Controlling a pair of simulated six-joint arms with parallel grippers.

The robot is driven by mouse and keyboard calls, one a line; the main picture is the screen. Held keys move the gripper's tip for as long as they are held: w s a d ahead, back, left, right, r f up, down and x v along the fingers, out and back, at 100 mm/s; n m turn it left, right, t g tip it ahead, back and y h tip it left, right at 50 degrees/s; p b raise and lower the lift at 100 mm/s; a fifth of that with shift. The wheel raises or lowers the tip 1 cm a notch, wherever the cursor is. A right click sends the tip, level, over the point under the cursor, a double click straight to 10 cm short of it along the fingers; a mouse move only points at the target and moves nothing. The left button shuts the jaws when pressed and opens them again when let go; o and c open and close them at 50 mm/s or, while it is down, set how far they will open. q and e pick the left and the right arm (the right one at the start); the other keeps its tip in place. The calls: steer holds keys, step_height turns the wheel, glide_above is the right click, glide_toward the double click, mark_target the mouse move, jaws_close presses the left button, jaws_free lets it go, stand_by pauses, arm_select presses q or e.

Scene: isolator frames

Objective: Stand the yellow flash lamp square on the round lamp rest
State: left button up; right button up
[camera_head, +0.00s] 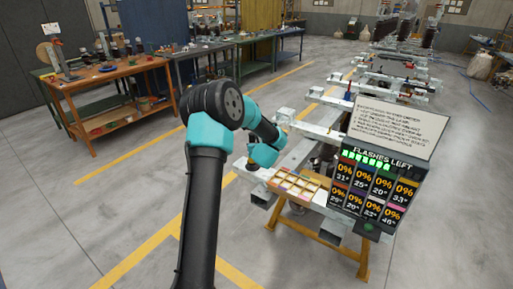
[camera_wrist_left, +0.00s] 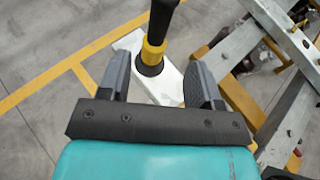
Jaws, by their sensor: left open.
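The yellow flash lamp (camera_wrist_left: 153,51) shows in the left wrist view, with a black upper part running out of the top edge. Its lower end meets a round black part (camera_wrist_left: 149,68) on a pale metal plate; I cannot tell whether this is the lamp's foot or the round lamp rest. My left gripper (camera_wrist_left: 160,85) is open, its two dark fingers on either side of the lamp's lower end, with gaps visible on both sides. In the head view my left wrist hides most of this spot. My right gripper is in neither view.
A tray of small coloured compartments (camera_head: 295,186) lies on the metal frame (camera_head: 303,152), right of my left wrist. A display panel (camera_head: 375,190) reading "FLASHES LEFT" and an instruction board (camera_head: 398,127) stand further right. A wooden workbench (camera_head: 110,85) is at the back left. Open floor lies left.

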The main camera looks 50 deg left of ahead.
arm_select(q)
steer(key=s+d+f+m+h, duration=0.2)
steer(key=d+f+m+h, duration=0.2)
steer(key=d+f+m, duration=0.65)
steer(key=s+d+f+m+h, duration=0.2)
steer(key=d+f+m+h, duration=0.3)
steer(key=d+f+m, duration=0.55)
steer(key=s+d+f+m+g+h, duration=0.3)
steer(key=s+d+m, duration=0.7)
steer(key=d+m, duration=0.1)
steer(key=s+d+f+m+g+h, duration=0.3)
steer(key=s+d+m, duration=0.7)
steer(key=m, duration=0.3)
steer(key=shift+s+d+f+m+g, duration=0.25)
steer(key=shift+d+f+m+g, duration=0.1)
steer(key=shift+d, duration=0.35)
